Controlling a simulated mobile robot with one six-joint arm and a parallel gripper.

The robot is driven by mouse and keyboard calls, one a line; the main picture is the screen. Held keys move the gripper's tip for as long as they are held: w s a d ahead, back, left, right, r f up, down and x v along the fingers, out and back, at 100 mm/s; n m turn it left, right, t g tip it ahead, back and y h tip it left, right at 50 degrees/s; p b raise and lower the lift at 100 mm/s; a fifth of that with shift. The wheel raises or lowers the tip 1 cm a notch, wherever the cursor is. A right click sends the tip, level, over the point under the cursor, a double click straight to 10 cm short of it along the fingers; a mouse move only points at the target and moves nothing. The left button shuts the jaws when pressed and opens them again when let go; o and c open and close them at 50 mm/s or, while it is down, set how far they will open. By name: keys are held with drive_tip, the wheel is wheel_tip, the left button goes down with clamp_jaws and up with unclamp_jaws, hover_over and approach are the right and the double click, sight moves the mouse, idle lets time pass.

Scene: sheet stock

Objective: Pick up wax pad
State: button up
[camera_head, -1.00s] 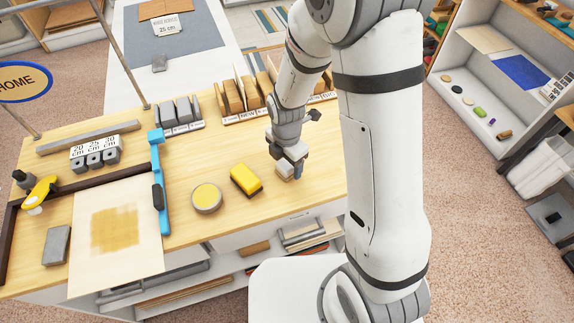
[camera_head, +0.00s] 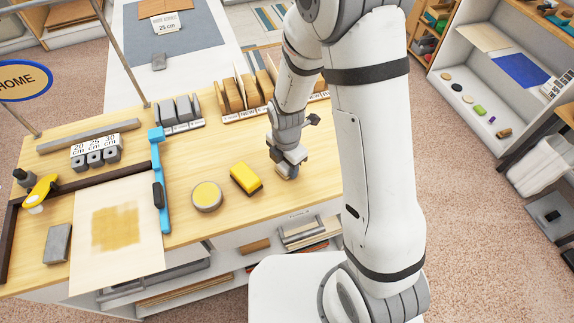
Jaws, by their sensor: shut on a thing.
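My gripper (camera_head: 288,170) is at the right part of the wooden bench (camera_head: 225,228), low over its top and pointing down. It is shut on a small pale piece, which I take to be the wax pad. The fingers hide most of it, so its shape is unclear. A yellow block with a dark underside (camera_head: 245,178) lies just left of my gripper, apart from it.
A blue bar tool (camera_head: 159,180) lies beside a pale sheet with a brown patch (camera_head: 117,260). A grey block (camera_head: 57,244) lies at the left. Upright wooden pieces (camera_head: 235,97) stand in racks behind. The bench front right of the tin is clear.

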drive_tip(key=shift+c, duration=1)
drive_tip(key=shift+r, duration=0.1)
wheel_tip(320, 180, up, 10)
drive_tip(key=shift+f+b, duration=0.1)
drive_tip(key=shift+b, duration=0.45)
drive_tip(key=o, duration=0.5)
drive_tip(key=shift+c, duration=1.6)
drive_tip(key=shift+f, duration=0.1)
